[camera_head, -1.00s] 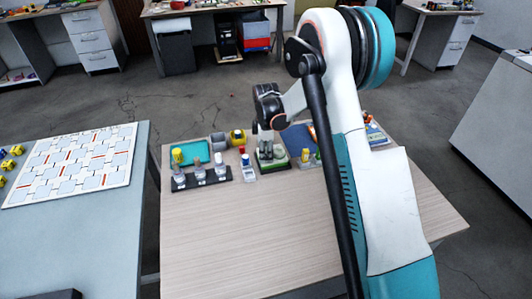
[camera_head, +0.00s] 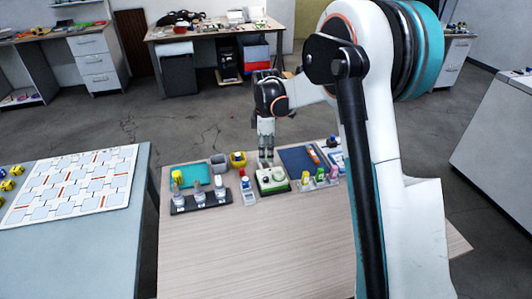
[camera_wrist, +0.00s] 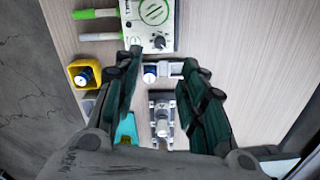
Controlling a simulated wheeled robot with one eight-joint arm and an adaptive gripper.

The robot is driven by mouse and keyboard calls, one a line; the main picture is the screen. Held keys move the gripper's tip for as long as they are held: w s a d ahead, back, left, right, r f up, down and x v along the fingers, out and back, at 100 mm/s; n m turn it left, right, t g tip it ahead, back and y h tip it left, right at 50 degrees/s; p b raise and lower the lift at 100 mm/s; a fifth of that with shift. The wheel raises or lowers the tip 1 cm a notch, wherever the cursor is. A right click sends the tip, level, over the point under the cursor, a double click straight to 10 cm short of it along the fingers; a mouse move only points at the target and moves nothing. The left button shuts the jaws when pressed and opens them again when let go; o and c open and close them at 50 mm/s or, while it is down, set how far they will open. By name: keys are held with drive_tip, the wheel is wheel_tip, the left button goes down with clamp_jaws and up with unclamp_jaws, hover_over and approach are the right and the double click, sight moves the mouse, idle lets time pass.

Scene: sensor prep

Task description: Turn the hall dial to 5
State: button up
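The white and green instrument (camera_head: 281,188) stands near the table's far edge. In the wrist view its pale face (camera_wrist: 131,28) carries a green-ringed circle and a black round knob (camera_wrist: 159,42), probably the hall dial. Its setting and any numbers are too small to read. My gripper (camera_head: 266,154) points downward just behind the instrument in the head view, apart from the knob. In the wrist view my gripper (camera_wrist: 162,58) is open, its two fingers wide apart with nothing held between them.
Left of the instrument are a small white holder (camera_head: 249,199), a black rack (camera_head: 180,208) with several vials, a teal tray (camera_head: 203,172) and a yellow bin (camera_head: 238,160). A dark blue mat (camera_head: 296,159) and colored-capped items lie right. The table's front is clear.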

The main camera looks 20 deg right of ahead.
sight(266, 178)
wheel_tip(266, 178, down, 12)
drive_tip(key=n+b, duration=0.1)
drive_tip(key=n, duration=0.9)
drive_tip(key=shift+s, duration=0.1)
idle(0.5)
clamp_jaws()
